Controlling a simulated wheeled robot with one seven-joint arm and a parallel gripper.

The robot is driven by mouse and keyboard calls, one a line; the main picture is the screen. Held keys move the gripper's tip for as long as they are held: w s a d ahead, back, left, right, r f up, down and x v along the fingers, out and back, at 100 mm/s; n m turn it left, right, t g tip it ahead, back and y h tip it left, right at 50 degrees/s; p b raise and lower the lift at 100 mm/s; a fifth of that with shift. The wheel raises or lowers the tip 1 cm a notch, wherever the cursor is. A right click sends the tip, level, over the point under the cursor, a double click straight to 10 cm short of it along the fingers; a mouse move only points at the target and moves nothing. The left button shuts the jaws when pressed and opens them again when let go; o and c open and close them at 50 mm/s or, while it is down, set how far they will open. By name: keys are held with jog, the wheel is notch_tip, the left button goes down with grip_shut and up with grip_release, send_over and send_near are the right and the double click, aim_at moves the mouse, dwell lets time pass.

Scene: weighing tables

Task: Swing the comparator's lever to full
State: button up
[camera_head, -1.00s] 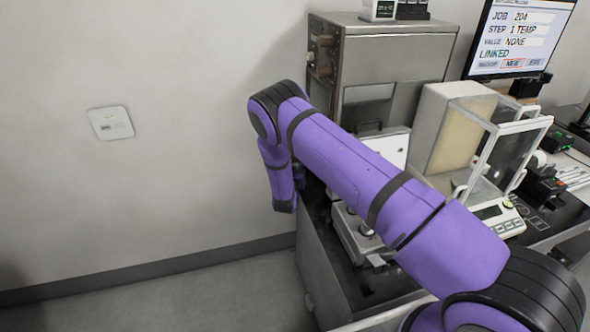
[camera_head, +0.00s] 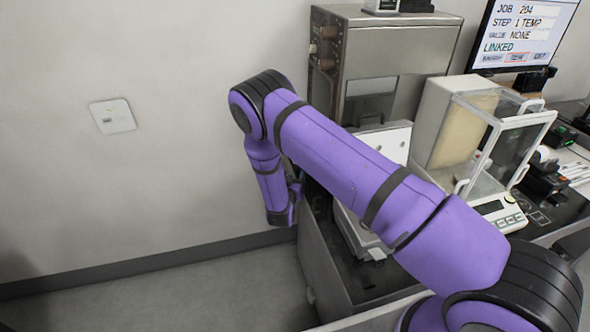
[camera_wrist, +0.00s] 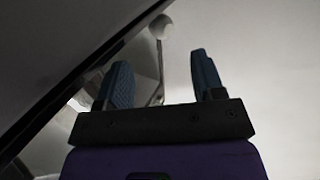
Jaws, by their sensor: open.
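In the wrist view a thin rod with a pale round knob (camera_wrist: 162,27) stands beyond and between the two blue fingers of my gripper (camera_wrist: 162,72). It looks like a lever. The fingers are apart, and I see no contact with it. In the head view my purple arm crosses the bench, and its far end hangs down at the bench's left end, by the wall. The fingers and the lever cannot be made out there. A low metal device with a white upright panel (camera_head: 397,143) is partly behind my arm; I cannot tell whether it is the comparator.
A steel cabinet (camera_head: 405,50) stands at the back of the bench. A glass-sided balance (camera_head: 515,140) is to the right, below a monitor (camera_head: 522,30). A wall plate (camera_head: 112,116) is on the left wall. The floor left of the bench is clear.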

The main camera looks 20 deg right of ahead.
jog(key=shift+v, duration=1.05)
